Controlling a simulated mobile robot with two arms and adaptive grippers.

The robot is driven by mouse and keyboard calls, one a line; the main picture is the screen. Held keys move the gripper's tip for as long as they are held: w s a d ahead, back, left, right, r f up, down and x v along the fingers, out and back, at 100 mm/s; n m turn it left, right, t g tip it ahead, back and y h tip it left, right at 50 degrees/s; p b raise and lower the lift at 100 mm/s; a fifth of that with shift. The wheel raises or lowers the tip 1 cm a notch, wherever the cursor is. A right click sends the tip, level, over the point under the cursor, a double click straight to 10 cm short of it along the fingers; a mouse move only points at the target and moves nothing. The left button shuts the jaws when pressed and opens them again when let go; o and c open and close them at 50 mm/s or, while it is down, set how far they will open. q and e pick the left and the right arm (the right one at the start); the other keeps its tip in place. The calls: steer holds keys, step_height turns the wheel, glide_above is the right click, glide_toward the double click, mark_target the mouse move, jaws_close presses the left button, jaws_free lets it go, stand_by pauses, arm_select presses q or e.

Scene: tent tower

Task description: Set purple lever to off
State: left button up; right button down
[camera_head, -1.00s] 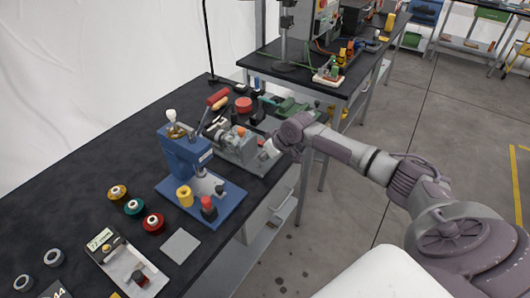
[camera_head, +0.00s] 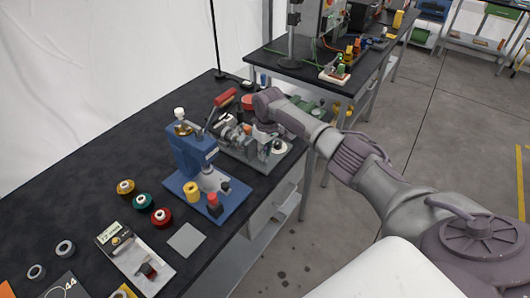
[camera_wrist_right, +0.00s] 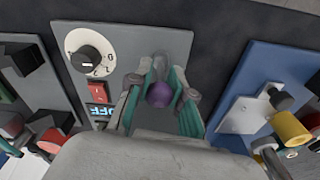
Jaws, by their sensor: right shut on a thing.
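The purple lever's round knob (camera_wrist_right: 160,94) is between the two fingers of my right gripper (camera_wrist_right: 162,98) in the right wrist view. The gripper is shut on it. The lever stands on a grey panel (camera_wrist_right: 118,42); its shaft is mostly hidden. In the head view my right gripper (camera_head: 264,124) points down at the grey device (camera_head: 235,143) behind the blue press, and the knob cannot be made out there. My left gripper is not in view.
The panel also carries a white dial (camera_wrist_right: 89,52), a red switch (camera_wrist_right: 96,91) and a small blue-lit display (camera_wrist_right: 100,112), partly hidden. The blue press (camera_head: 193,160) stands close in front. Spools (camera_head: 161,218) and a grey plate (camera_head: 187,239) lie nearer on the black bench (camera_head: 80,185).

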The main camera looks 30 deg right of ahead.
mark_target(266, 149)
steer(key=c, duration=1.2)
jaws_free()
steer(key=r, duration=1.2)
steer(key=shift+s+d, duration=0.1)
steer(key=shift+s, duration=0.3)
steer(key=shift+s+f, duration=0.1)
